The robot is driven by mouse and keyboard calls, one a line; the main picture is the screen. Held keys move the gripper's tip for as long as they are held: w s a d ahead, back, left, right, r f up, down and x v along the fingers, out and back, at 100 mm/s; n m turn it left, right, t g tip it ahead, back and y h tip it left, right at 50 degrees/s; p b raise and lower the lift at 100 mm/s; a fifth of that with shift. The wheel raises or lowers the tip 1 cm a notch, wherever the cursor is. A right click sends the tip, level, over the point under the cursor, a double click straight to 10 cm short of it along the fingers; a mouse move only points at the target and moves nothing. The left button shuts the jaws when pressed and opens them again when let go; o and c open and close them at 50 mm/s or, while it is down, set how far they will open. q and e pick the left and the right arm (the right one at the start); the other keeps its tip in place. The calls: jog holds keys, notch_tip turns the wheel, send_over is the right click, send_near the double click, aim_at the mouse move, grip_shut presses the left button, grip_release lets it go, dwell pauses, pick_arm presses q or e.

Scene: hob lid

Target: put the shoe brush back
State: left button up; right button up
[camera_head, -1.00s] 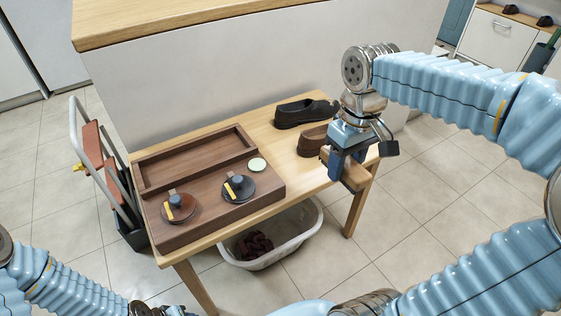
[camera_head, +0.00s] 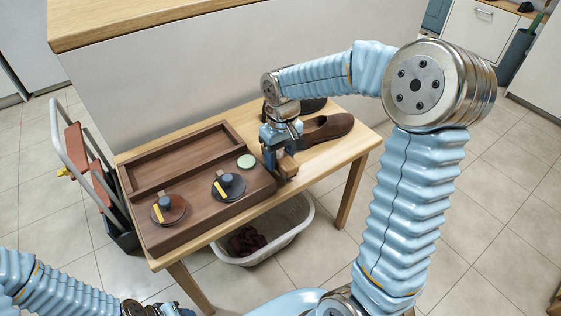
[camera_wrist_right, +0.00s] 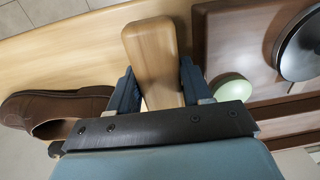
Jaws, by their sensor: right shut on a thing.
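The shoe brush (camera_head: 287,166), a pale wooden block, is held in my right gripper (camera_head: 281,153) just beside the right end of the wooden shoe-care box (camera_head: 205,221). In the right wrist view the brush (camera_wrist_right: 153,45) sits between the two fingers (camera_wrist_right: 158,88), its long side pointing away from the wrist; its bristles are hidden. The box has a long, empty tray compartment (camera_head: 187,160) at the back. My left gripper (camera_head: 150,308) is partly in view at the bottom edge, its jaws unclear.
Two round dark tins (camera_head: 168,208) (camera_head: 228,186) with knobs and a pale green disc (camera_head: 245,161) sit on the box. A brown shoe (camera_head: 328,127) and a darker shoe (camera_head: 312,105) stand to the right. A white basket (camera_head: 285,237) is under the table, a folded step stool (camera_head: 85,150) left.

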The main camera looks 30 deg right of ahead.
aim_at(282, 154)
jog(key=shift+f, duration=1.05)
jog(key=shift+f, duration=0.15)
jog(key=o, duration=0.8)
jog(key=r, duration=0.8)
jog(key=r+p, duration=0.1)
jog(key=r, duration=0.3)
jog(key=shift+d+r, duration=0.2)
jog(key=shift+d, duration=0.05)
